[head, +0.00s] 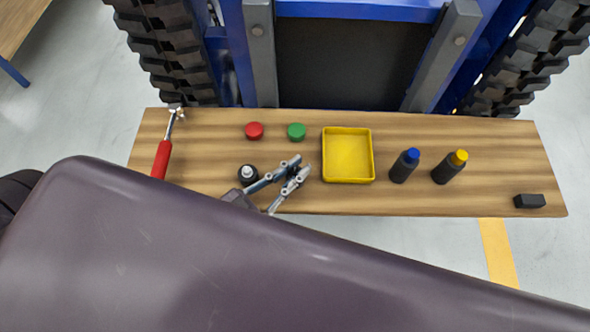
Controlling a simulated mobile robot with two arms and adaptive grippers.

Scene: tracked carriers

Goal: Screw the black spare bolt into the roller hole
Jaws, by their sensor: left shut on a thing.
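My left gripper (301,167) is over the wooden bench, just left of the yellow tray. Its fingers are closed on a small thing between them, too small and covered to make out. I cannot pick out the black spare bolt for certain, nor the roller hole. The tracked carrier (350,62), with blue frame, grey bars and dark panel, stands behind the bench between black tracks. My right gripper is not in view.
The tray looks empty.

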